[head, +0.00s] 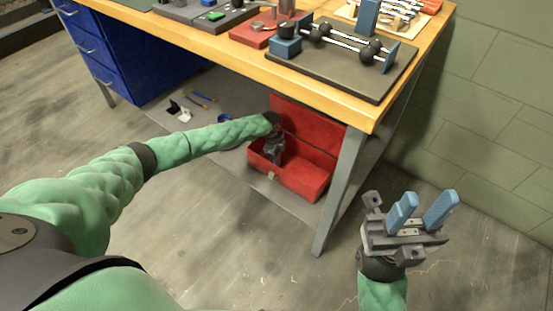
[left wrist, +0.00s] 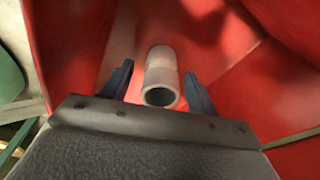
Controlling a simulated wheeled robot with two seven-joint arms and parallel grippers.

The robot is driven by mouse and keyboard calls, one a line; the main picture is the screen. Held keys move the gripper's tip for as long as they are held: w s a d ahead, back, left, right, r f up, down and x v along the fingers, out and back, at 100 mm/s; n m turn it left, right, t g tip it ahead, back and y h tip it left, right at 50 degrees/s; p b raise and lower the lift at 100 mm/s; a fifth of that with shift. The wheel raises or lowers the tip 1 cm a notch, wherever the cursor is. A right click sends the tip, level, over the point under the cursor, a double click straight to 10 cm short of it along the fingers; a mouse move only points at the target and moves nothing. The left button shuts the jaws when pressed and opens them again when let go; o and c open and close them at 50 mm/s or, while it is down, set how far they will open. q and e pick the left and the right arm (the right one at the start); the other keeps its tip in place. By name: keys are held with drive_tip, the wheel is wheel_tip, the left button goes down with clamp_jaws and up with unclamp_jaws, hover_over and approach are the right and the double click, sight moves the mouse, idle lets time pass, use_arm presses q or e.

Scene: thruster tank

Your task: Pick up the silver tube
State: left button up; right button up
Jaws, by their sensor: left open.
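The silver tube (left wrist: 161,76) lies inside a red box, seen in the left wrist view with its open end toward me. My left gripper (left wrist: 158,80) is open, with one dark blue finger on each side of the tube and gaps between fingers and tube. In the head view my left arm reaches down into the open red toolbox (head: 312,180), and my left gripper (head: 272,152) is inside it. The tube is hidden there. My right gripper (head: 422,208) is open and empty, raised to the right of the table.
The toolbox stands on the low shelf (head: 268,187) under the workbench (head: 330,100), its lid open at the back. A table leg (head: 342,190) is just right of it. A blue drawer unit (head: 115,55) stands left. Small items (head: 185,112) lie on the shelf. Floor in front is clear.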

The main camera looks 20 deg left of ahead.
use_arm(q)
drive_tip(key=c, duration=1.1)
drive_tip(key=shift+r, duration=0.1)
